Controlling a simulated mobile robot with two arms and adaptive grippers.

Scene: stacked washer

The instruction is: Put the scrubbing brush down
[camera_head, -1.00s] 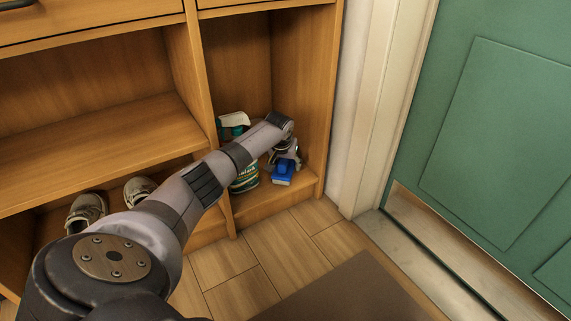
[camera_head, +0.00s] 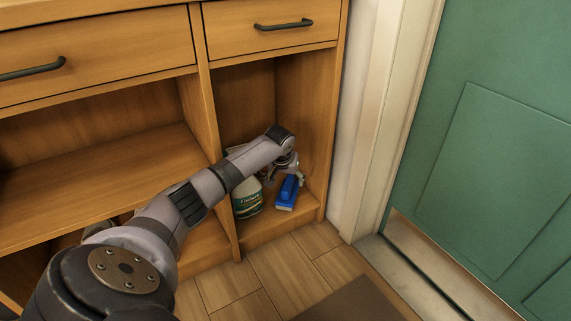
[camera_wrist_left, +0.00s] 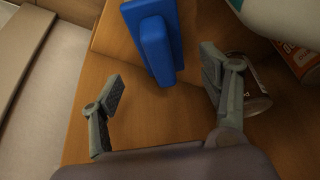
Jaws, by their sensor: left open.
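The scrubbing brush (camera_head: 287,194) is blue with a pale underside and rests on the floor of the right-hand cubby, near its front edge. In the left wrist view the brush (camera_wrist_left: 157,46) lies on the wooden board, beyond and between the spread fingers. My left gripper (camera_head: 289,171) is just behind and above the brush in the head view, partly hidden by its own wrist. In the wrist view the left gripper (camera_wrist_left: 162,72) is open, with nothing held between its fingers. My right gripper is not in view.
A white bottle with a green label (camera_head: 247,203) stands left of the brush. The wrist view shows a clear or metallic round container (camera_wrist_left: 257,96) and an orange package (camera_wrist_left: 299,58) close to the right finger. The cubby's right wall (camera_head: 311,135) is near.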

